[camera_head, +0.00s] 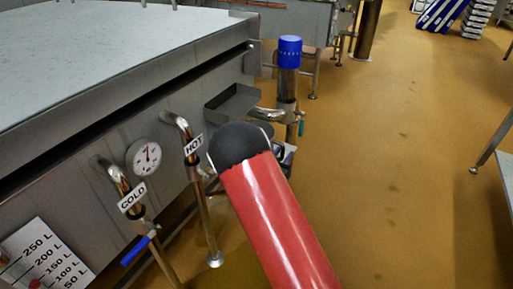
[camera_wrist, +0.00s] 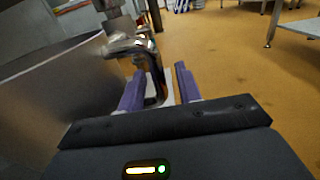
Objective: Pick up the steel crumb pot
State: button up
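I cannot pick out a steel crumb pot with certainty in either view. My gripper (camera_wrist: 160,72) shows in the wrist view with its two purple fingers apart. Nothing is clearly held between them. A bent steel pipe (camera_wrist: 130,46) and a pale flat patch lie beyond and between the fingers. In the head view my red arm link covers the middle foreground and hides most of what is behind it, including my gripper.
A large steel vat (camera_head: 110,100) fills the left, with pipes, a dial gauge (camera_head: 143,158) and a small steel tray (camera_head: 232,104) on its side. A blue-capped steel post (camera_head: 289,68) stands at its corner. The brown floor (camera_head: 410,150) to the right is mostly clear.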

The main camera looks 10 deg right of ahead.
grip_shut()
dwell(1.4)
